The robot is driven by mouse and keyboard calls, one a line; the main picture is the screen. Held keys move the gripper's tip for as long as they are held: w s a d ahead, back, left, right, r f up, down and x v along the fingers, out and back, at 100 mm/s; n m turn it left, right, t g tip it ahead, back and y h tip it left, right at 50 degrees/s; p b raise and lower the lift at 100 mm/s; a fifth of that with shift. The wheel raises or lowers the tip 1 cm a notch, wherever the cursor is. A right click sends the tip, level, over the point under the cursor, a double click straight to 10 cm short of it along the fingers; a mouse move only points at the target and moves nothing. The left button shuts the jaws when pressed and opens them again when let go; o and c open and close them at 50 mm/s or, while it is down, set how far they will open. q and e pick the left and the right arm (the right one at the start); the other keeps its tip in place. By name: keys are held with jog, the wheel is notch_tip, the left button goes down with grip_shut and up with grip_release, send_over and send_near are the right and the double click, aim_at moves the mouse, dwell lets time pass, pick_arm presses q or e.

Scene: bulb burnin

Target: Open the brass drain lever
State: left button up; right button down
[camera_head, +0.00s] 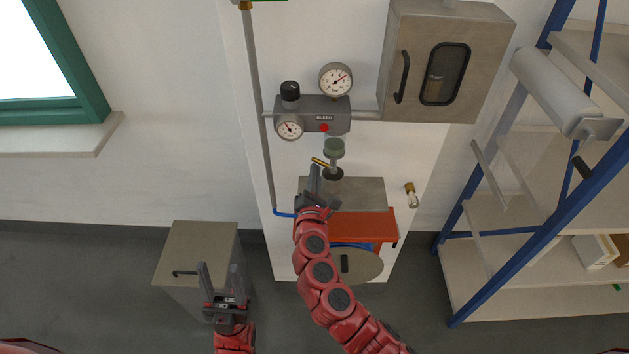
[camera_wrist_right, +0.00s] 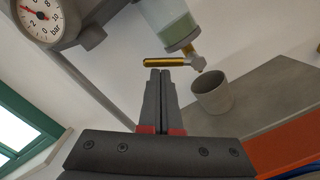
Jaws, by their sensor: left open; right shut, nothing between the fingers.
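The brass drain lever (camera_head: 321,163) sticks out to the left from below the green-tinted filter bowl (camera_head: 334,146). In the right wrist view the lever (camera_wrist_right: 163,62) lies about level, joined at its right end to a grey fitting under the bowl (camera_wrist_right: 168,22). My right gripper (camera_head: 314,172) is shut and empty, its fingertips just below the lever; in the wrist view its fingertips (camera_wrist_right: 160,72) meet the lever's underside in the picture, and I cannot tell if they touch. My left gripper (camera_head: 222,268) is open and empty in front of the grey box at lower left.
A grey cup (camera_wrist_right: 211,95) stands below the drain outlet on the grey shelf (camera_wrist_right: 275,90). The regulator block (camera_head: 312,113) with gauges is above. A blue-framed rack (camera_head: 500,230) stands at right.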

aim_at(327, 152)
jog(key=m+b, duration=0.1)
jog(key=r+m, duration=0.1)
jog(key=m, duration=0.1)
jog(key=d+m+b, duration=0.1)
jog(key=shift+r+m+b, duration=0.35)
jog(key=shift+m, duration=0.05)
jog(key=m+b, duration=0.1)
jog(key=m, duration=0.1)
jog(key=d+r+m+b, duration=0.1)
jog(key=m, duration=0.1)
jog(key=shift+d+b, duration=0.1)
jog(key=shift+b, duration=0.25)
jog(key=shift+d+r+m+b, duration=0.35)
jog(key=shift+m+b, duration=0.2)
jog(key=shift+m, duration=0.35)
